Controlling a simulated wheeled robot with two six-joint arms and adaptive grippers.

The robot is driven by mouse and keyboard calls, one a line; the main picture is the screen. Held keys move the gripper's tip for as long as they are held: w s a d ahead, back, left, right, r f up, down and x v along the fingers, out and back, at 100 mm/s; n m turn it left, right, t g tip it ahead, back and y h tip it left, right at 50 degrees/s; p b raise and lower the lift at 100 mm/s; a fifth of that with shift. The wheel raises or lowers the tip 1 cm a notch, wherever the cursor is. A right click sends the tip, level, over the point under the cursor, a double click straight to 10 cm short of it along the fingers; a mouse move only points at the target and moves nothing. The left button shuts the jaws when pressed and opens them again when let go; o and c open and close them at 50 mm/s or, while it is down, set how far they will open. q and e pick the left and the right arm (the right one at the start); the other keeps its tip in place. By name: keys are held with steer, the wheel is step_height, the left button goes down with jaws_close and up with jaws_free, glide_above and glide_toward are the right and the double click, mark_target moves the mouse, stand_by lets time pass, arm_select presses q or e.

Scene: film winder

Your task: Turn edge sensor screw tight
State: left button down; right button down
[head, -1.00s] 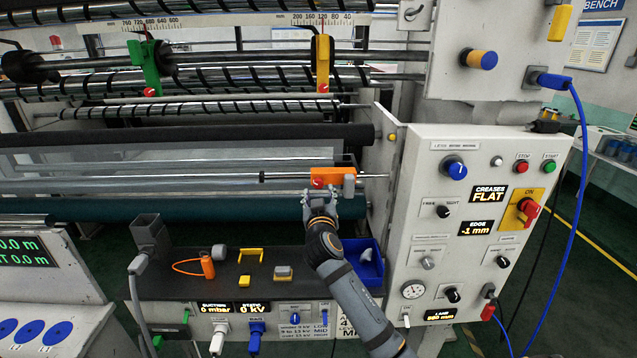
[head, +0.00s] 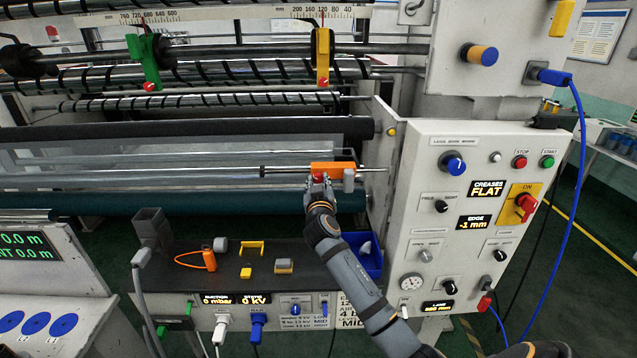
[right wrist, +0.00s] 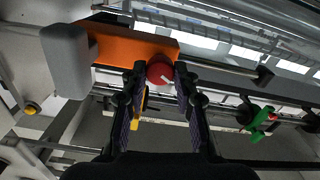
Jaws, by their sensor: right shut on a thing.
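The orange edge sensor block (head: 335,168) sits on a thin metal rod in front of the film, with a grey piece (head: 349,181) at its right end. Its red screw (right wrist: 160,69), a round knob with a white mark, faces the right wrist camera. My right gripper (right wrist: 159,80) is shut on this screw, one finger on each side. In the head view my right gripper (head: 319,184) reaches up from below to the sensor and hides most of the screw. The edge display (head: 476,223) reads -1 mm. My left gripper is not in view.
The control panel (head: 420,255) stands close to the right of the sensor. Below is a dark bench top (head: 225,285) with a blue bin (head: 373,265) and small yellow and orange items. Rollers run behind and above the sensor.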

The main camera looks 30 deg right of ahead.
steer(key=shift+f+m+b, duration=0.2)
steer(key=shift+m+b, duration=0.2)
steer(key=shift+b, duration=0.45)
steer(key=m+b, duration=0.9)
steer(key=b, duration=0.5)
steer(key=shift+f+b, duration=0.15)
steer(key=shift+b, duration=0.15)
steer(key=m+b, duration=1.1)
steer(key=b, duration=0.2)
steer(key=shift+m+b, duration=1.15)
steer(key=shift+m, duration=0.05)
steer(key=shift+r+m+b, duration=0.2)
steer(key=shift+m+b, duration=0.2)
steer(key=shift+m, duration=0.1)
steer(key=c, duration=1)
jaws_free()
